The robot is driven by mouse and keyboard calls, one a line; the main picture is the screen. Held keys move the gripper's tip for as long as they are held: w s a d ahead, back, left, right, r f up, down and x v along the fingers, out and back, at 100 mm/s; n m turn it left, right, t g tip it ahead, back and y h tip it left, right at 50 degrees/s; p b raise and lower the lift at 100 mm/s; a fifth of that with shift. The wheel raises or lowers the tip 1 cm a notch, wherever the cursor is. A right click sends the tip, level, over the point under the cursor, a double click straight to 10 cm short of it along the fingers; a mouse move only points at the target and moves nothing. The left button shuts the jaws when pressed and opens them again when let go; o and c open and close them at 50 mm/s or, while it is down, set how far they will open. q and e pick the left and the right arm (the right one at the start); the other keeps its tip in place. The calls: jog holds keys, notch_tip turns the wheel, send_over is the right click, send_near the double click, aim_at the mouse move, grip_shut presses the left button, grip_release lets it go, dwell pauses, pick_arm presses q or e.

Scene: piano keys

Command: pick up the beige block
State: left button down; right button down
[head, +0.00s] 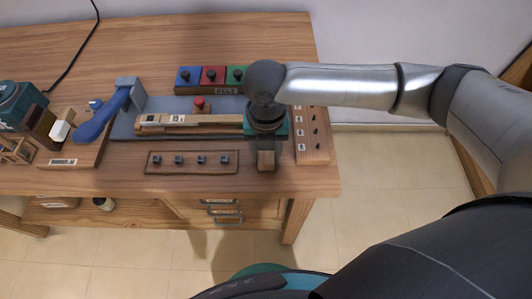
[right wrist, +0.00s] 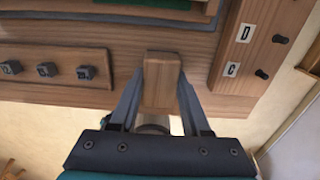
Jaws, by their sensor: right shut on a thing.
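The beige block (right wrist: 161,84) is a small wooden piece with a lighter front face. It sits between the two fingers of my right gripper (right wrist: 162,72) in the right wrist view, and the fingers are shut on its sides. In the head view my right gripper (head: 266,148) points down at the table's front edge, with the block (head: 266,160) at its tip. I cannot tell whether the block touches the table. My left gripper is not in view.
A wooden strip with several dark knobs (head: 192,161) lies just left of the gripper. A lettered strip with dark pegs (head: 312,140) is on its right. Behind are blue, red and green boxes (head: 213,76). The wooden table (head: 150,50) is clear at the back.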

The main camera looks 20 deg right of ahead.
notch_tip(320, 180, up, 20)
jog(key=p, duration=0.5)
jog(key=c, duration=1)
grip_release()
grip_shut()
